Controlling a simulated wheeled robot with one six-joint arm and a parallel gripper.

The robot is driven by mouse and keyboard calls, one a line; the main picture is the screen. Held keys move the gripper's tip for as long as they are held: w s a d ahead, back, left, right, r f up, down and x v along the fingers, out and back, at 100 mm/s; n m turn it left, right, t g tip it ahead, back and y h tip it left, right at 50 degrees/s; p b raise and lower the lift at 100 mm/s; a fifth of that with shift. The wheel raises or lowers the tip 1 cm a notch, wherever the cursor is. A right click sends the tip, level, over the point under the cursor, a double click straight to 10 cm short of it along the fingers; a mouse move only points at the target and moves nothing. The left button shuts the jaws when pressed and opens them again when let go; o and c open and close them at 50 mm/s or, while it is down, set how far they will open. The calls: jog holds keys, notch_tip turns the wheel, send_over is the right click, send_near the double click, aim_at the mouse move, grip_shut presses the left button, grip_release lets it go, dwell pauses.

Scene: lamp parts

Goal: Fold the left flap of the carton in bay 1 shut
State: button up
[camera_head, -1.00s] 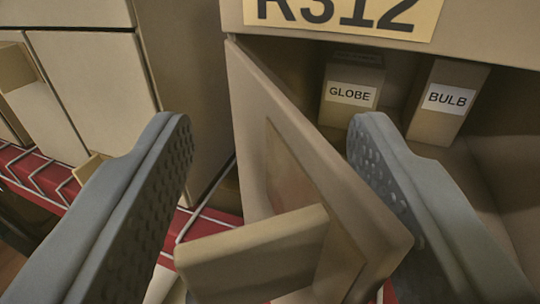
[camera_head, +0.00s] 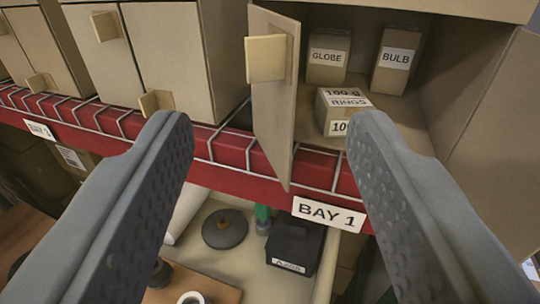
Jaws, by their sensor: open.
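The carton (camera_head: 487,120) in bay 1 stands open on the red shelf, marked by a BAY 1 label (camera_head: 329,214). Its left flap (camera_head: 272,125) is swung outward toward me, hinged on the carton's left side. A block-shaped tab (camera_head: 266,58) sticks out from the flap near its top. My gripper (camera_head: 268,135) is open, with nothing held. Its fingers are in the foreground, one to each side of the flap in the picture; I see no contact with it.
Inside the carton are a GLOBE box (camera_head: 329,58), a BULB box (camera_head: 396,62) and a RINGS box (camera_head: 339,108). Closed cartons (camera_head: 172,62) stand close on the left. Below the shelf, a tray holds a black box (camera_head: 294,247) and a dark round part (camera_head: 225,229).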

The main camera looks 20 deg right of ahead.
jog(key=shift+v, duration=1)
jog(key=shift+w+a, duration=0.1)
jog(key=c, duration=0.6)
jog(key=w+a+n+h, duration=0.1)
jog(key=n, duration=0.1)
jog(key=w+a+f+n+g, duration=0.1)
jog(key=w+a+n+h, duration=0.1)
jog(key=n, duration=0.1)
jog(key=shift+w+a+f+n+g+h, duration=0.2)
jog(key=shift+a+n+g+h, duration=0.1)
jog(key=shift+a+g, duration=0.1)
grip_shut()
jog(key=w+a+n+g+h, duration=0.1)
jog(key=a+n+g+h, duration=0.1)
jog(key=a+n+h, duration=0.35)
jog(key=w+d+n+y, duration=0.1)
jog(key=w+d+n, duration=0.1)
jog(key=w+d, duration=0.6)
jog(key=shift+d, duration=0.45)
